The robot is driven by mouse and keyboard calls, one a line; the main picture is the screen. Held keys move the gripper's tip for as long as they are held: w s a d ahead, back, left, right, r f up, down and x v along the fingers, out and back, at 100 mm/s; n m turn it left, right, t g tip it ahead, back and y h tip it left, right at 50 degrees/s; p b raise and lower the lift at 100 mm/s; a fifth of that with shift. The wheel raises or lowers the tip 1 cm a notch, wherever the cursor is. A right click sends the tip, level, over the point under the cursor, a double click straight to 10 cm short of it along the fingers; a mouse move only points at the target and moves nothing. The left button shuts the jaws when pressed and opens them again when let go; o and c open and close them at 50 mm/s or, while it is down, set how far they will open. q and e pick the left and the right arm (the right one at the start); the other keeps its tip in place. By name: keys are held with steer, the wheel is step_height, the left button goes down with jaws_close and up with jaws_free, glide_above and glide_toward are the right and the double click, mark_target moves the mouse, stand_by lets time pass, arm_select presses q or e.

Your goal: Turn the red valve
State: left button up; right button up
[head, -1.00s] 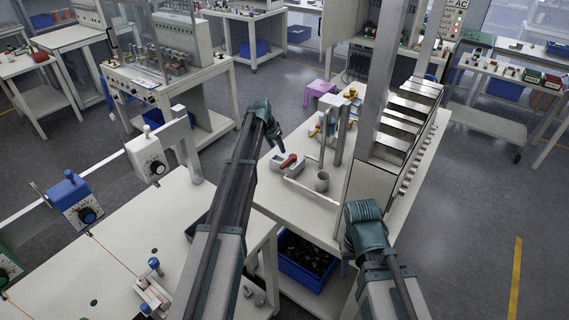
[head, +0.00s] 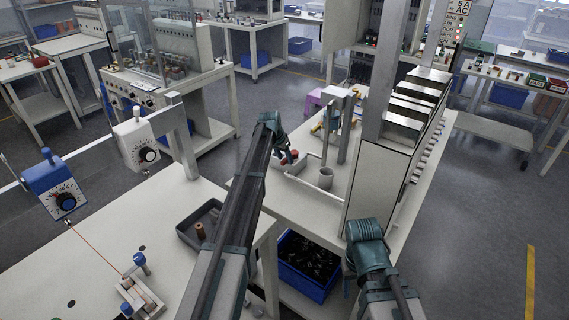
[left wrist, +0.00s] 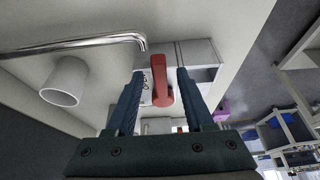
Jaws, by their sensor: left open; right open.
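The red valve (head: 291,157) is on the white bench. In the left wrist view its red handle (left wrist: 159,82) stands between the two blue fingers, on a pale body beside a metal pipe. My left gripper (left wrist: 160,74) is open, with one finger on each side of the handle and small gaps visible. In the head view this gripper (head: 287,153) is at the valve and partly covers it. My right gripper (head: 349,275) is low in front of the bench, mostly hidden behind its own wrist, and away from the valve.
A grey cup (head: 325,178) and an upright stand (head: 346,130) are close to the valve's right. A tall cabinet (head: 372,185) rises further right. A blue bin (head: 308,266) sits on the shelf below. A dark tray (head: 192,232) lies on the left table.

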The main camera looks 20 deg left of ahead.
arm_select(q)
jaws_close()
stand_by(0.3)
stand_by(1.2)
